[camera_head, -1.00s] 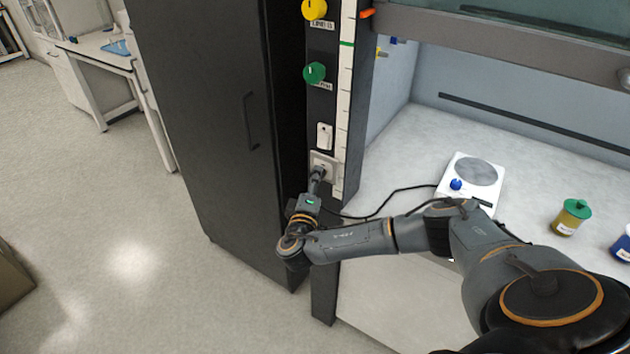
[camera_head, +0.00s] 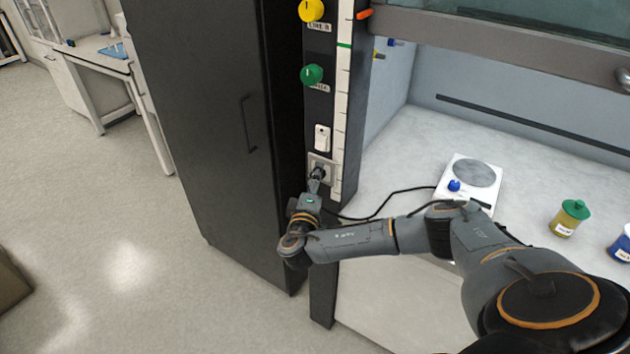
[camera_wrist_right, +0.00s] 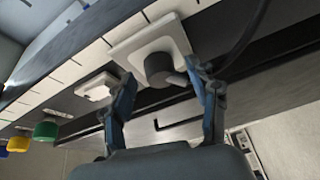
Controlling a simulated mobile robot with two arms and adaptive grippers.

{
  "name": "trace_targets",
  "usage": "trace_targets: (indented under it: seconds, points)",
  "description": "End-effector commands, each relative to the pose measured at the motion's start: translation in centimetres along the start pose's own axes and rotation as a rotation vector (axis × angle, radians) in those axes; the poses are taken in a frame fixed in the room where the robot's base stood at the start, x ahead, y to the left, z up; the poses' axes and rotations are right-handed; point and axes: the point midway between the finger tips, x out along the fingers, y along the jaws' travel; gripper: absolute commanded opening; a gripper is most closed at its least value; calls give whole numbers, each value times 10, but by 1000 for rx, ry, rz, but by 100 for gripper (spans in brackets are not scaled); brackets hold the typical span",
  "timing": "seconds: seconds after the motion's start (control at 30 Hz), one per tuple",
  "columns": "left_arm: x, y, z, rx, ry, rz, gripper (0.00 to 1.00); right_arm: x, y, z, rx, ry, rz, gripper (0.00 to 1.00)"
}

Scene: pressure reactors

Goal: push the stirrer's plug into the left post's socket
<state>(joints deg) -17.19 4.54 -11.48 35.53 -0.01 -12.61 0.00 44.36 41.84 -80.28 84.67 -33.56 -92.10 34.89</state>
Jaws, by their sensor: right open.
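The black plug (camera_wrist_right: 160,69) sits at the white socket plate (camera_wrist_right: 140,44) on the left post, its round back facing my right gripper (camera_wrist_right: 163,95). The right gripper's fingers are apart, and the plug lies just beyond their tips. In the head view the right gripper (camera_head: 317,180) is right in front of the socket plate (camera_head: 329,166), and the dark plug (camera_head: 319,173) is partly hidden. How deep the plug sits cannot be seen exactly. The white stirrer (camera_head: 456,200) with a blue knob stands on the hood's worktop. My left gripper is not in view.
The stirrer's black cable (camera_head: 385,203) runs across the worktop toward the post. A white switch (camera_head: 322,138) and green (camera_head: 312,75) and yellow (camera_head: 312,10) knobs are above the socket. A dark cabinet (camera_head: 215,120) stands close left. Lidded jars (camera_head: 570,220) stand at right.

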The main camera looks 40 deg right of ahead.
Motion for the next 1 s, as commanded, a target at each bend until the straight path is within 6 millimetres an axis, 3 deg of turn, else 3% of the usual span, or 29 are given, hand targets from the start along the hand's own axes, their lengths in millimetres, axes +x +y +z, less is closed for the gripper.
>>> trace_targets:
  seconds: [0.27, 0.7, 1.0]
  points:
    - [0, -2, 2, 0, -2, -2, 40, -11, -1, -1, 1, 3, -3, 59]
    - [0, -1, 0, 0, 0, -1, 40, -98, -2, 0, 1, 2, -6, 59]
    - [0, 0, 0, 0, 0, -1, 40, -120, 0, 0, 0, -1, 0, 59]
